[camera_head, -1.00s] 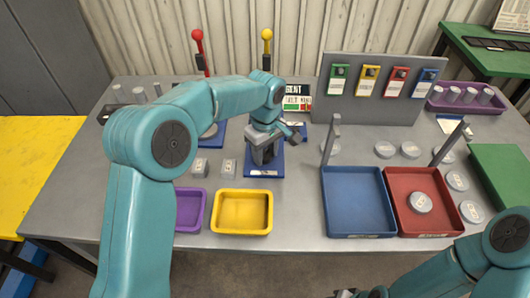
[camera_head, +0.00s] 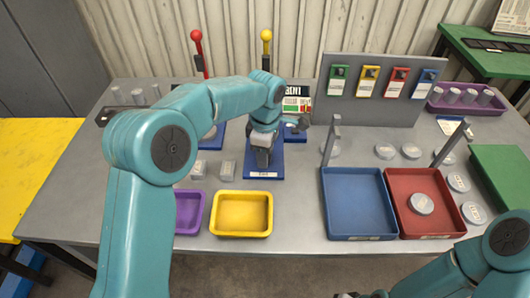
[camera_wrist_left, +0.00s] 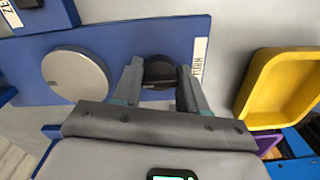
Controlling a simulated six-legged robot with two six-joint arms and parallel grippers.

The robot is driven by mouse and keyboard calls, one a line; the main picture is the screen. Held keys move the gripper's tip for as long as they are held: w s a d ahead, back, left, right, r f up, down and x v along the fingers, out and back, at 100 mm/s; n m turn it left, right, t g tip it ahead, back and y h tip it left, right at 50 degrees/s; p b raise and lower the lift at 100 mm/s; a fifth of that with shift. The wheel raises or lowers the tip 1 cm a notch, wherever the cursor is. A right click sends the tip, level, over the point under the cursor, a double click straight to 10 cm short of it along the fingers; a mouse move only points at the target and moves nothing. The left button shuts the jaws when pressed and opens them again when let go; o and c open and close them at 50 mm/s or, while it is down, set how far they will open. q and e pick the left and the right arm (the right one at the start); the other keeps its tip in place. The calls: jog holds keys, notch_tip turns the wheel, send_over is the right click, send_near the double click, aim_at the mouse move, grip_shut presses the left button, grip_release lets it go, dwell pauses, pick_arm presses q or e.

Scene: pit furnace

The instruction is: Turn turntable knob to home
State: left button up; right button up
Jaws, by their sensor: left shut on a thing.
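The turntable is a blue base plate (camera_wrist_left: 120,35) with a round silver disc (camera_wrist_left: 78,75) and a dark knob (camera_wrist_left: 160,72). A white label lies near its end in the left wrist view. In the head view the blue base (camera_head: 263,173) is mostly hidden under my left gripper (camera_head: 263,158), which points down at it. In the left wrist view the gripper's two fingers (camera_wrist_left: 160,85) stand on either side of the knob and are shut on it. The knob's exact pointing is hard to read. Only a dark piece of my right gripper (camera_head: 360,295) shows at the bottom edge.
A yellow tray (camera_head: 242,233) and a purple tray (camera_head: 187,229) stand in front of the turntable. A blue tray (camera_head: 358,236) and a red tray (camera_head: 425,234) stand to the right. Red (camera_head: 197,38) and yellow (camera_head: 266,38) levers rise behind. Bare tabletop lies between the yellow and blue trays.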

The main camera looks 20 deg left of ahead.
pick_arm(q)
jog(key=shift+w+r, duration=0.1)
jog(key=shift+r, duration=0.15)
jog(key=o, duration=0.9)
jog(key=shift+o, duration=0.7)
jog(key=shift+f, duration=0.1)
notch_tip(320, 180, up, 16)
jog(key=p, duration=0.2)
jog(key=shift+r+p, duration=0.2)
jog(key=shift+p, duration=0.1)
jog(key=shift+s+d, duration=0.1)
jog(key=shift+s, duration=0.1)
